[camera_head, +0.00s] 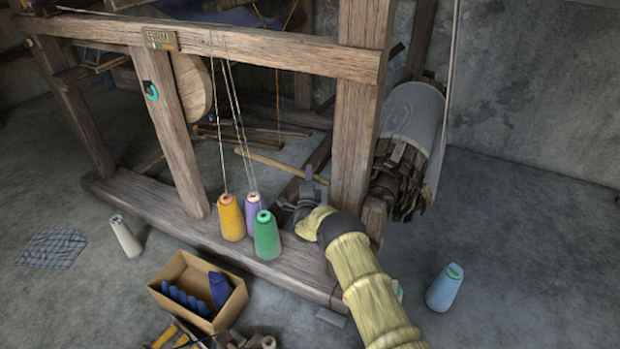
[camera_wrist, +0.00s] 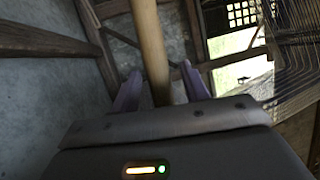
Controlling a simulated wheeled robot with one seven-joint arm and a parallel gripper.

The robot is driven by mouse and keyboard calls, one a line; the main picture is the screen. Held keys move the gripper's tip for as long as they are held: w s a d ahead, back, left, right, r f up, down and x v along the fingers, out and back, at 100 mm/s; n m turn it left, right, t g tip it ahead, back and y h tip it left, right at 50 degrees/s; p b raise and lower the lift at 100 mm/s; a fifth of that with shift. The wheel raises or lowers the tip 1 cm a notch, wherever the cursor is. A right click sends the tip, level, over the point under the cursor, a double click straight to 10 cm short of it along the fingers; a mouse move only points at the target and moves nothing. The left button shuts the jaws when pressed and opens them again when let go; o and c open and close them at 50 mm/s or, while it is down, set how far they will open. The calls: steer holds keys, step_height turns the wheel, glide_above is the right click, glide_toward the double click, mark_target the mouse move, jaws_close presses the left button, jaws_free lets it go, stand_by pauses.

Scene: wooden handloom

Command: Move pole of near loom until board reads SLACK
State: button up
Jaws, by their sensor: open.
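The near loom is a heavy wooden frame (camera_head: 250,48). The small board (camera_head: 160,39) on its top beam appears to read FIRM. The pole is a pale round wooden stick (camera_head: 270,163) slanting low inside the frame, its right end close to my gripper (camera_head: 307,180). In the wrist view the pole (camera_wrist: 150,45) runs down between the two spread fingers of my gripper (camera_wrist: 160,90). The fingers stand apart on either side of it and are open. The lower end of the pole is hidden behind the gripper body.
Orange, purple and green yarn cones (camera_head: 231,218) stand on the loom's base beam, left of my arm. A cloth roll (camera_head: 412,120) is right of the post. Floor at right is largely clear.

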steer(key=shift+b+x, duration=0.45)
steer(key=shift+x, duration=0.75)
jaws_close()
step_height(320, 180, down, 5)
steer(key=shift+r+n+g+y+b, duration=0.15)
steer(key=shift+n+g+y+b, duration=0.2)
steer(key=shift+n+b, duration=0.7)
jaws_free()
steer(key=shift+r, duration=0.1)
steer(key=shift+s, duration=0.1)
